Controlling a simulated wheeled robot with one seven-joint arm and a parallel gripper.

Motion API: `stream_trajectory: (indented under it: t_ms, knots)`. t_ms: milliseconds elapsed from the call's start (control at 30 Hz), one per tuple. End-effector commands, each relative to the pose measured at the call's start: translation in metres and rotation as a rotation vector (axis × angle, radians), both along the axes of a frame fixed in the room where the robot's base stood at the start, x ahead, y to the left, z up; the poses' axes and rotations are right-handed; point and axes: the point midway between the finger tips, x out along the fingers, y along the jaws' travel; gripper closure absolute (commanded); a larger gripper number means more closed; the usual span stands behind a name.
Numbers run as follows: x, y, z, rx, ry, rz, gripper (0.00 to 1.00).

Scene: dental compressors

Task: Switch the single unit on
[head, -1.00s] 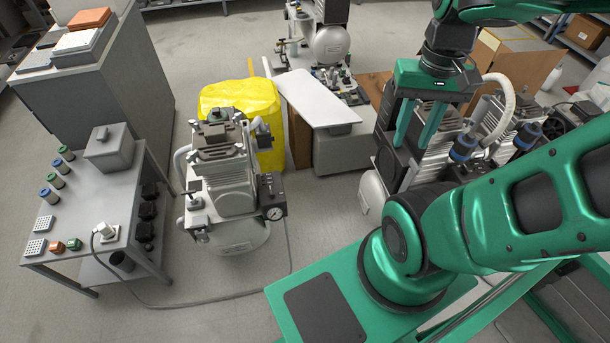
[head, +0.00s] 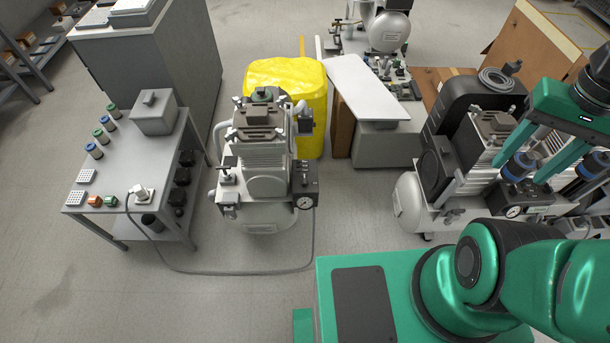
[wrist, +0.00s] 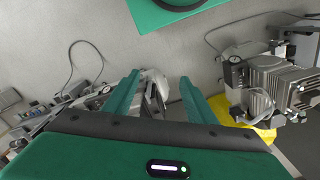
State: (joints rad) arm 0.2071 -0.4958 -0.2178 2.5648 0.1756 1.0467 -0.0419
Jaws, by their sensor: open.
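The single unit (head: 262,165), a grey compressor with one motor head on a pale tank, stands on the floor left of centre in the head view. A dark box with a round gauge (head: 305,202) is on its right side. A switch position cannot be made out. The unit also shows at the right of the wrist view (wrist: 285,85). My gripper (head: 520,172) is at the right of the head view, in front of another compressor and well apart from the single unit. Its two green fingers are apart with nothing held, as the wrist view (wrist: 160,80) also shows.
A grey table (head: 150,180) with a plugged-in cable (head: 200,272) stands left. A yellow-covered object (head: 312,110) and a white-topped box (head: 360,90) are behind. Another compressor (head: 410,205) stands right. Floor in front of the single unit is clear except the cable.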

Motion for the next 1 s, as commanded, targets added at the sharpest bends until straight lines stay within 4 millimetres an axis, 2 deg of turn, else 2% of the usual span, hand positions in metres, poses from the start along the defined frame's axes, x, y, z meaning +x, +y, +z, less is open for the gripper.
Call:
stream_trajectory:
  t_ms: [100, 167, 300, 467, 700, 900, 1000]
  knots:
    - [0.03, -0.005, -0.008, 0.004, -0.001, 0.125, 0.48]
    - [0.05, -0.001, -0.015, 0.007, -0.008, 0.219, 0.48]
    - [0.102, 0.019, -0.035, 0.021, -0.033, 0.467, 0.48]
    - [0.158, 0.05, -0.066, 0.042, -0.069, 0.742, 0.48]
    - [0.225, 0.113, -0.124, 0.084, -0.139, 1.129, 0.48]
    - [0.263, 0.176, -0.182, 0.125, -0.21, 1.431, 0.48]
    - [0.274, 0.21, -0.214, 0.147, -0.248, 1.573, 0.48]
